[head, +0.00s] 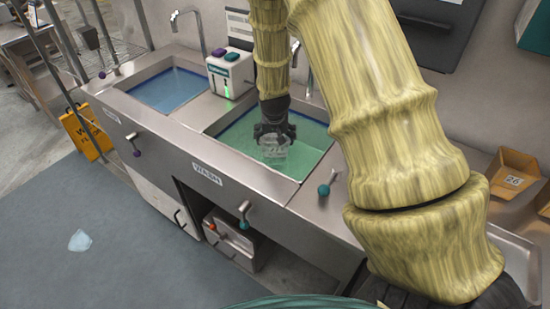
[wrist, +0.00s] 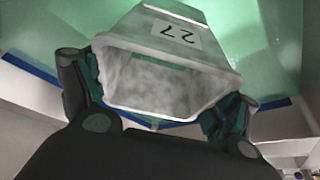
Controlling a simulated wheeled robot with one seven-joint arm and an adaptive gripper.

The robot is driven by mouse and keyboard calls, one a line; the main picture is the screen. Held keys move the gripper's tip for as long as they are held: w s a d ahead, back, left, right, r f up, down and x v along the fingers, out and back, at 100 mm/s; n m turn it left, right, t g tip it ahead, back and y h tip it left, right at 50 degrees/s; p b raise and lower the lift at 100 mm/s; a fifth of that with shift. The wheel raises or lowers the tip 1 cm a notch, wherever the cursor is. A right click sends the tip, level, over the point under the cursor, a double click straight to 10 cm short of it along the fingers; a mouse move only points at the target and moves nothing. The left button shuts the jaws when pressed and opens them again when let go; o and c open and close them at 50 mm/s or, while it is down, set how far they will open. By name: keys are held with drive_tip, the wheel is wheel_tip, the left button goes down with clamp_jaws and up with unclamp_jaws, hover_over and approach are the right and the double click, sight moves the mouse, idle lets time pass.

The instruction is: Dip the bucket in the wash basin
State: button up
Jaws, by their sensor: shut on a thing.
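A clear, whitish bucket (head: 273,146) is held by my gripper (head: 274,132) over the basin with green water, beside the label that seems to read "WASH". In the wrist view the bucket (wrist: 165,75) carries a label reading "27", and its open mouth faces the camera. My gripper's two fingers (wrist: 160,105) are shut on either side of it. The wash basin (head: 225,140) is the right one of two sunken basins in the steel counter. The bucket is at or just above the green water (head: 305,130); I cannot tell whether it touches.
A second basin (head: 168,88) with blue water is to the left. A white dispenser box (head: 230,73) stands between the basins, and a tap (head: 190,25) rises behind the left one. A tan bin marked 26 (head: 512,173) sits at right. A yellow floor sign (head: 86,132) stands left.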

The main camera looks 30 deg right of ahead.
wheel_tip(320, 180, up, 16)
drive_tip(key=p, duration=1)
drive_tip(key=shift+p, duration=0.3)
idle(0.5)
